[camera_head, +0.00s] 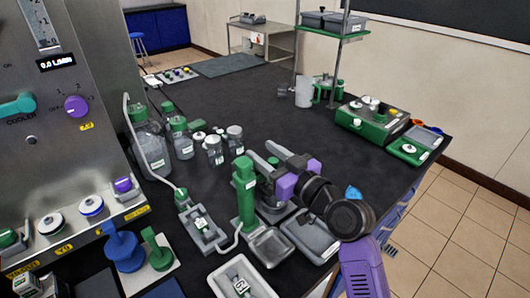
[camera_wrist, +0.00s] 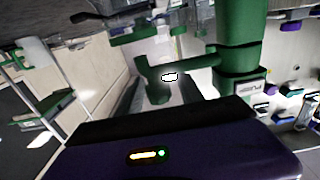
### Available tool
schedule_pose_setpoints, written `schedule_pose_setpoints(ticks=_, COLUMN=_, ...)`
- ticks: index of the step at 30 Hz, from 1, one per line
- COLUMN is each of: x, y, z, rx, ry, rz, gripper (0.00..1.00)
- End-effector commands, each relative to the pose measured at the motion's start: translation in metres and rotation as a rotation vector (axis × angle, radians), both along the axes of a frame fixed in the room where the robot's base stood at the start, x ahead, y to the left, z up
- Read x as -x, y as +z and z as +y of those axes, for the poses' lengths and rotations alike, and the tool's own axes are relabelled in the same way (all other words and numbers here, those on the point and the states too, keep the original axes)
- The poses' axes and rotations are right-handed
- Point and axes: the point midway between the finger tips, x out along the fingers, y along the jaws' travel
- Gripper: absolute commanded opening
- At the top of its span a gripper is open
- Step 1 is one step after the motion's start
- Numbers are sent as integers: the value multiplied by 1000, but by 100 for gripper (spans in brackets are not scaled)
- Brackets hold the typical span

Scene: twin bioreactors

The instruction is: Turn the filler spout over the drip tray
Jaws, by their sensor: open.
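The filler is a green column (camera_head: 245,195) on the bench; in the wrist view its thick green post (camera_wrist: 238,50) stands at the right. The green filler spout (camera_wrist: 190,66) reaches left from the post and ends in a short upright nozzle. In the head view the spout is mostly hidden by my gripper (camera_head: 263,155). My gripper is open, its grey fingers beside the filler's upper part. In the wrist view the nozzle appears between the fingers (camera_wrist: 165,88); contact cannot be told. A shallow grey tray (camera_head: 270,260), apparently the drip tray, lies at the filler's foot.
A second grey tray (camera_head: 328,249) lies right of it, below my arm. A tray with a small bottle (camera_head: 205,242) and glass jars (camera_head: 214,156) stand left of the filler. A green box device (camera_head: 372,122) is at the far right. The bench's back middle is clear.

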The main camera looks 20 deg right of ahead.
Motion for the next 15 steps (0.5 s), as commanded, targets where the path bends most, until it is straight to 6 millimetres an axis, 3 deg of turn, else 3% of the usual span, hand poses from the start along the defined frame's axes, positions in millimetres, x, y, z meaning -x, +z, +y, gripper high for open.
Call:
schedule_pose_setpoints(ticks=5, x=0, y=0, z=0, rx=0, ry=0, rz=0, gripper=44)
schedule_pose_setpoints(ticks=12, x=0, y=0, z=0, rx=0, ry=0, rz=0, gripper=0)
schedule_pose_setpoints(ticks=15, x=0, y=0, z=0, rx=0, ry=0, rz=0, gripper=0)
